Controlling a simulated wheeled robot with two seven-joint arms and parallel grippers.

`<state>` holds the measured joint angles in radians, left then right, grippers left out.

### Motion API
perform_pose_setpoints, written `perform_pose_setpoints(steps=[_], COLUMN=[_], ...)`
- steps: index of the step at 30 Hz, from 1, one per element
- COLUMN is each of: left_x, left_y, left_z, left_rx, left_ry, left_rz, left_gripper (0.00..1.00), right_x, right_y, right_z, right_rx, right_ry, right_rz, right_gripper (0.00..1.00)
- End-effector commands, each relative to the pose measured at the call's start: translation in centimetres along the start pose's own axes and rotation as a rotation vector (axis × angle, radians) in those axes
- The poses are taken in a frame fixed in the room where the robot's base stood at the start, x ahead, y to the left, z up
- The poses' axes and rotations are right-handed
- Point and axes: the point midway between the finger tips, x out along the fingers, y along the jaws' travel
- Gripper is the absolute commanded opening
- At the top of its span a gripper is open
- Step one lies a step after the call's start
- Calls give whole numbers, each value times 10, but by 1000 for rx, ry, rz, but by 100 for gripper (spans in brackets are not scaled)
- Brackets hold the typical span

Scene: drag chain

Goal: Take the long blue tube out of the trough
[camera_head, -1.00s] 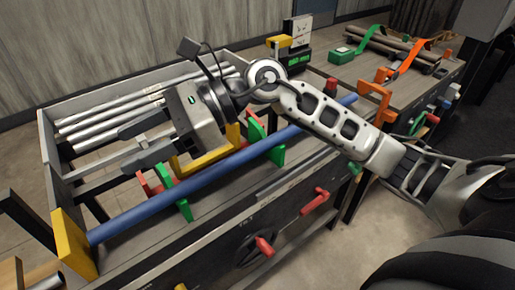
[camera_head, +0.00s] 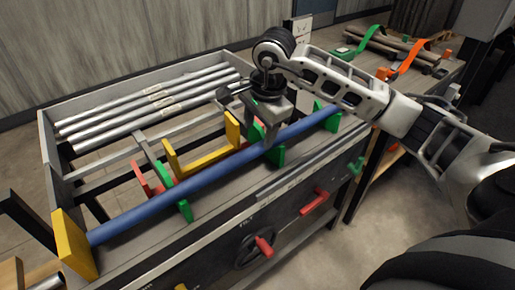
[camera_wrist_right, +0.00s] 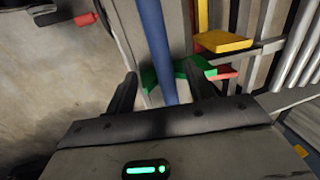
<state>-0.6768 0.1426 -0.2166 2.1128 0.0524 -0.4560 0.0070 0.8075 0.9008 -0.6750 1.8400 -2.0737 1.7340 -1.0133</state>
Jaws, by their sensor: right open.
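The long blue tube (camera_head: 190,183) lies along the front of the bench, resting in green brackets (camera_head: 278,153) that form the trough. Its left end is by an upright yellow plate (camera_head: 74,245). My right gripper (camera_head: 271,143) points down over the tube, right of its middle, near a green bracket. In the wrist view the open fingers (camera_wrist_right: 161,78) stand on either side of the tube (camera_wrist_right: 155,40), with a green bracket (camera_wrist_right: 180,74) close by. Whether the fingers touch the tube is unclear. My left gripper is not in view.
Several silver tubes (camera_head: 150,108) lie in the bin behind. A yellow U-shaped bracket (camera_head: 203,158) stands just behind the tube. Red handles (camera_head: 314,202) stick out of the bench front. A side table with green and orange straps (camera_head: 405,58) stands at the right.

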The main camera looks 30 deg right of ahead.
Motion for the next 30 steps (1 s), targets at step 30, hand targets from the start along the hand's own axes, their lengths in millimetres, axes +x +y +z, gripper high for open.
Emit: perform_pose_setpoints(steps=[30], left_x=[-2], left_y=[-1], left_z=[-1], left_rx=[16], left_ry=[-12], left_rz=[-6], left_gripper=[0], right_x=[68], right_y=[-1], right_z=[-4], right_rx=[0], right_ry=[-2], right_rz=[-1], right_gripper=[15])
